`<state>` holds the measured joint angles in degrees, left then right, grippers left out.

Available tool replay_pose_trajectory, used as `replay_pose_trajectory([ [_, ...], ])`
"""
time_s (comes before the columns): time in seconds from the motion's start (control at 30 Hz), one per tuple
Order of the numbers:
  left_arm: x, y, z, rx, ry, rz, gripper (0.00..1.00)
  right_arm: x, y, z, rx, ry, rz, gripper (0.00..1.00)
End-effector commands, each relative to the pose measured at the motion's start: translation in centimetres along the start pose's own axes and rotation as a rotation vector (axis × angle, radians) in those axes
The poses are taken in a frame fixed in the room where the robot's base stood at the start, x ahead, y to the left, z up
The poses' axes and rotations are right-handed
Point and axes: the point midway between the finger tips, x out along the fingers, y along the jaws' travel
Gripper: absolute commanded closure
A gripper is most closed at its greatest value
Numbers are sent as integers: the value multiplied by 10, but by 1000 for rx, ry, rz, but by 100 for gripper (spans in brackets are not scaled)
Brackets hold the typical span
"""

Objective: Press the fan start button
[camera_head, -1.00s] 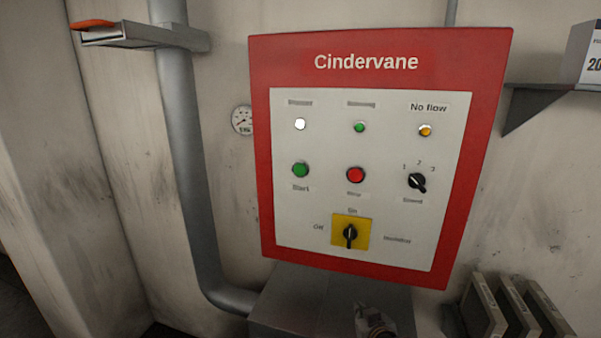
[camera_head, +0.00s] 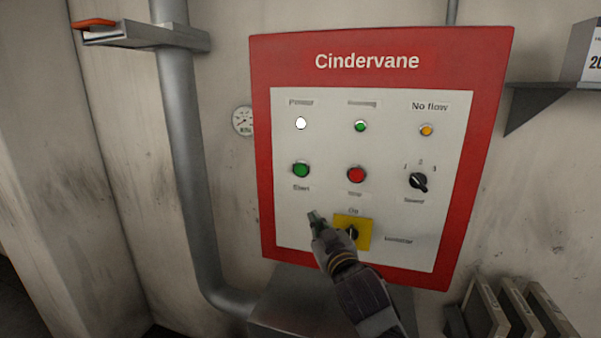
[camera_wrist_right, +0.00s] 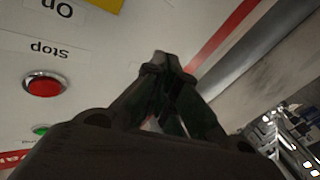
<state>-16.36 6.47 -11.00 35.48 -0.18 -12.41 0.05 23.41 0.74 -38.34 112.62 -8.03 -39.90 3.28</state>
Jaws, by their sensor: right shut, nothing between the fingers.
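The control panel (camera_head: 382,42) headed "Cindervane" has a red frame and a white face. The green Start button (camera_head: 301,170) is at the left of its middle row. The red Stop button (camera_head: 356,174) is to its right and also shows in the right wrist view (camera_wrist_right: 43,86). My right gripper (camera_head: 314,217) is shut and empty, below the Start button and left of the yellow-plated selector switch (camera_head: 366,222), partly covering that switch. Its fingers (camera_wrist_right: 165,65) also show in the right wrist view, where the Start button is not visible. My left gripper is not in view.
The top row has a white lamp (camera_head: 300,123), a green lamp (camera_head: 360,126) and an amber "No flow" lamp (camera_head: 427,131). A black speed knob (camera_head: 418,182) is at right. A grey pipe (camera_head: 184,130) and a gauge (camera_head: 242,121) are left of the panel; a shelf (camera_head: 535,98) is right.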

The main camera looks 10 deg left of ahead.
Motion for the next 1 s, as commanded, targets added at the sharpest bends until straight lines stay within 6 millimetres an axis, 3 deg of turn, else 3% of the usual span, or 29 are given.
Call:
replay_pose_trajectory([
  [0.1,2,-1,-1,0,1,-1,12,2,-9,-36,-35,76,-13,100],
  [0.3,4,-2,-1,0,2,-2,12,1,-26,-90,-90,193,-38,100],
  [0.5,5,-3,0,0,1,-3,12,-3,-39,-126,-128,273,-57,100],
  [0.67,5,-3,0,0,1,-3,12,-5,-44,-137,-141,300,-63,100],
  [1.0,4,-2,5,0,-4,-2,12,-5,-44,-138,-142,302,-63,100],
])
